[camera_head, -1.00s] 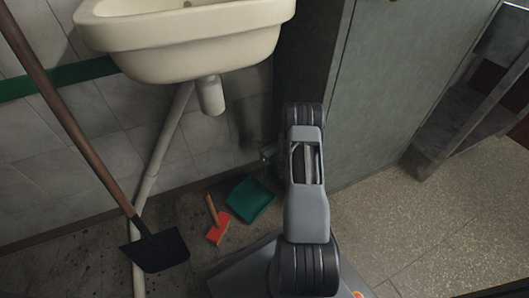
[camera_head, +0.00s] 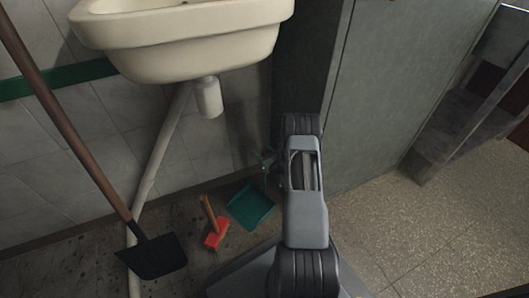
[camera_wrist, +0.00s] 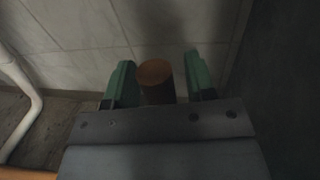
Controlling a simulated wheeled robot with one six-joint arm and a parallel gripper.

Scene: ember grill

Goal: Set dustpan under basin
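The green dustpan (camera_head: 251,207) lies on the floor, below and right of the white basin (camera_head: 185,45) in the head view. My gripper (camera_head: 268,160) is partly hidden behind my arm, above the dustpan's back side. In the wrist view my gripper (camera_wrist: 160,72) has its two green-padded fingers apart. A brown, round-ended handle (camera_wrist: 154,73) stands between them, close to the left finger, with a gap at the right one. What the handle belongs to is hidden; no dustpan handle shows clearly in the head view.
A red brush (camera_head: 216,236) with a wooden handle lies left of the dustpan. A long-handled black shovel (camera_head: 155,257) leans at the left. A pale pipe (camera_head: 157,165) runs down to the floor.

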